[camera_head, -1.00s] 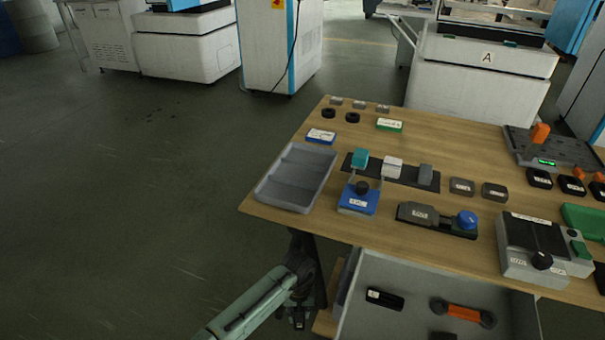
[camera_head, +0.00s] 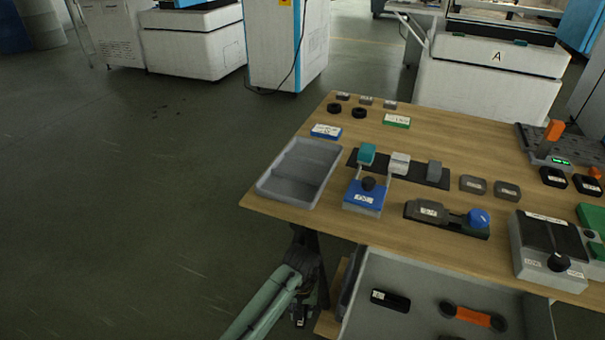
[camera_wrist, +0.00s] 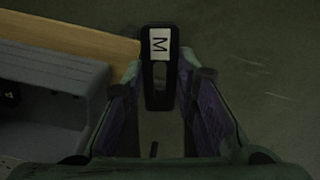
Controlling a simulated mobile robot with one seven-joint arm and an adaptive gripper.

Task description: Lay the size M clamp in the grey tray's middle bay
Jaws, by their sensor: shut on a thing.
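The size M clamp (camera_wrist: 159,48), black with a white label marked M and a slot below it, is held between the fingers of my gripper (camera_wrist: 160,88) in the wrist view. My gripper is shut on it. In the head view my gripper (camera_head: 302,312) is low, beside the open drawer and below the table's front left corner; the clamp is hard to make out there. The grey tray (camera_head: 264,188) lies on the table's left end, above and apart from my gripper. It looks empty, and its dividers are only faintly visible.
The open grey drawer (camera_head: 351,300) holds a black labelled piece (camera_head: 390,300) and an orange-and-black piece (camera_head: 473,317). The wooden table (camera_head: 300,215) overhangs it. A blue block (camera_head: 363,197) and a dark rail with several blocks stand right of the tray. The floor left is clear.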

